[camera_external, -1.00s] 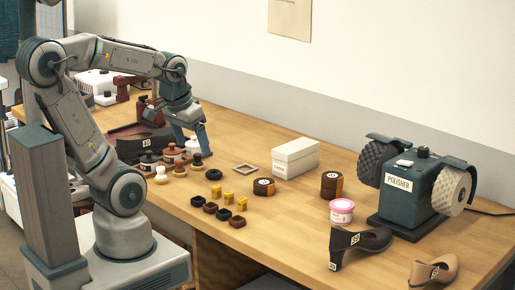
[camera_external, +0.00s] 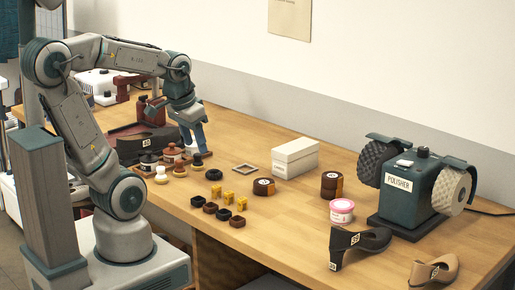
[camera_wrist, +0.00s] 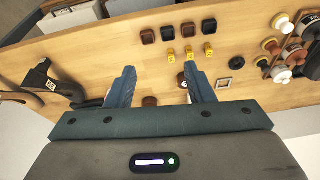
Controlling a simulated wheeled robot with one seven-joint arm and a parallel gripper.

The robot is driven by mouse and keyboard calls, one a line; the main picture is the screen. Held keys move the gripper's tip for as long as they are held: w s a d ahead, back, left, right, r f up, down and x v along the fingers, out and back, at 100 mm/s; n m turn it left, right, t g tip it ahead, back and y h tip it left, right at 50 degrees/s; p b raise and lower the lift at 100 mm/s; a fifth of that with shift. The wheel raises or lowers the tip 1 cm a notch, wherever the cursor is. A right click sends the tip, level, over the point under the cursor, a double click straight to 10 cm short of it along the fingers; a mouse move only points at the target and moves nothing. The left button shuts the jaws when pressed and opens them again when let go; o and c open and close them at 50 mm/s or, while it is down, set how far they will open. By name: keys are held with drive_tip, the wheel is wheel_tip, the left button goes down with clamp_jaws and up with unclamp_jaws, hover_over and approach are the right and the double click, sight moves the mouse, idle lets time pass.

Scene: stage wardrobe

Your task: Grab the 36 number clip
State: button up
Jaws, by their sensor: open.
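Three small yellow number clips (camera_external: 228,197) stand in a short row on the wooden bench. In the wrist view they are a left clip (camera_wrist: 171,61), a middle clip (camera_wrist: 189,55) and a right clip (camera_wrist: 208,52). They carry dark marks too small to read, so I cannot tell which is 36. My gripper (camera_external: 196,138) is open and empty above the bench, behind the clips in the external view. In the wrist view the clips lie beyond the fingertips of my gripper (camera_wrist: 160,70), mostly toward the right finger.
Several brown and black blocks (camera_external: 224,214) line up beside the clips. A black ring (camera_external: 215,174), square frame (camera_external: 245,169), white box (camera_external: 296,160) and dark round roll (camera_external: 263,186) are near. Bottles and brushes (camera_external: 172,153) crowd the left; a polisher (camera_external: 412,195) stands right.

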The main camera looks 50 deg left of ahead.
drive_tip(key=w+a+f+m+g+b, duration=0.25)
drive_tip(key=w+f+m+b, duration=0.25)
drive_tip(key=w+m+b, duration=0.45)
drive_tip(key=m+b, duration=0.7)
drive_tip(key=m, duration=0.1)
approach(229, 192)
drive_tip(key=shift+n+g, duration=0.25)
drive_tip(key=shift+g, duration=0.1)
drive_tip(key=f, duration=0.3)
drive_tip(key=f+b, duration=0.1)
drive_tip(key=f, duration=0.6)
drive_tip(key=shift+w+f, duration=0.15)
drive_tip(key=shift+w, duration=0.15)
drive_tip(key=shift+c, duration=0.3)
drive_tip(key=c, duration=1)
